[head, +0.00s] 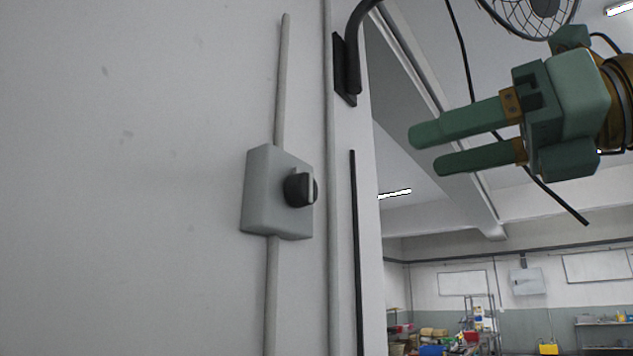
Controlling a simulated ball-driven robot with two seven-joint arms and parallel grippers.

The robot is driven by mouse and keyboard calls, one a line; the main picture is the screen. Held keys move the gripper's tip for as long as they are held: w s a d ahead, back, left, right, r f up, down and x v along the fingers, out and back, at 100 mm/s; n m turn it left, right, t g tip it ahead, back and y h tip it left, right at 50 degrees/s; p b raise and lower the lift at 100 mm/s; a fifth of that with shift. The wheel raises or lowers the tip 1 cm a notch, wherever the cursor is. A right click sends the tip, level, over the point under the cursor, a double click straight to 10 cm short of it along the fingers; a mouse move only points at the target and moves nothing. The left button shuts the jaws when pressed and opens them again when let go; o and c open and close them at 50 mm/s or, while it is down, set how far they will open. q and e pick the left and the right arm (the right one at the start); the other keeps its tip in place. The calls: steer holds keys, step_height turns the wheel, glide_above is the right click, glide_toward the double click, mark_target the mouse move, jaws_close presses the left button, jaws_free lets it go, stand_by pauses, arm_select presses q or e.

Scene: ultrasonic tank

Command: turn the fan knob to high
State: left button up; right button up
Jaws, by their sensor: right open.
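The fan knob (299,189) is a round black dial with a light pointer bar standing about upright. It sits on the front of a grey switch box (263,206) fixed to the wall. No setting marks are readable. My right gripper (424,150) is at the upper right, its two green fingers pointing left towards the knob. The fingers are apart with nothing between them, and the gripper is clear of the knob and above its height in the picture. My left gripper does not show.
A grey conduit (281,85) runs up and down the wall from the box. A black bracket (346,72) stands right of it, with a caged fan (533,12) at the top. A black vertical strip (355,250) lines the wall edge. Shelves and benches are far off.

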mark_target(312, 184)
steer(key=p+x, duration=0.3)
steer(key=x, duration=1.2)
steer(key=shift+w+a+p, duration=0.15)
steer(key=shift+a+p, duration=0.05)
steer(key=shift+p, duration=0.1)
steer(key=shift+c, duration=0.4)
steer(key=c, duration=0.9)
